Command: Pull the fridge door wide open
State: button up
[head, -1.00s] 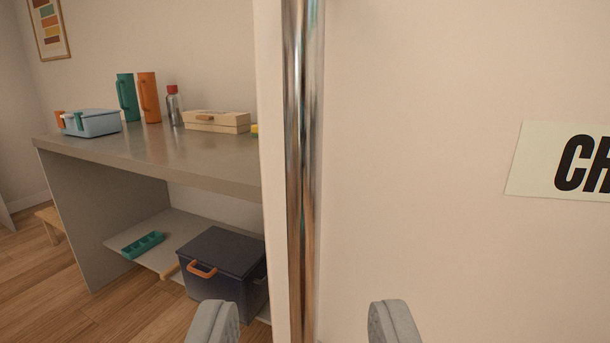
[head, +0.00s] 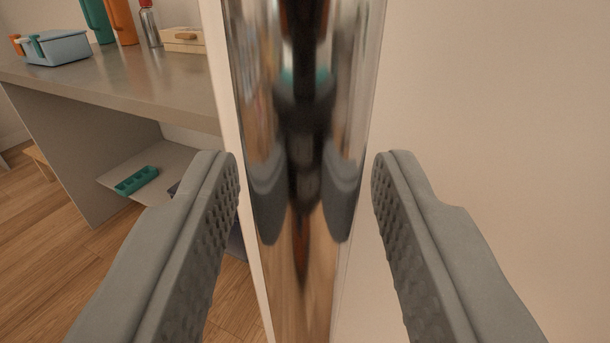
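The fridge door (head: 470,120) is a plain cream panel filling the right side of the head view. Its handle (head: 300,140) is a thick upright chrome bar near the door's left edge, running out of the top and bottom of the picture. My gripper (head: 305,170) is open, with one grey ridged finger on each side of the bar. A gap shows between the bar and each fingertip. The bar mirrors the gripper. How deep the bar sits between the fingers is hard to tell.
A grey counter (head: 140,85) stands to the left, with a blue box (head: 60,48), bottles and a cream case (head: 184,40) on it. A teal tray (head: 137,180) lies on its lower shelf. Wooden floor (head: 50,265) is clear at lower left.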

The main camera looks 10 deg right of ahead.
jog(key=shift+c, duration=0.5)
grip_shut()
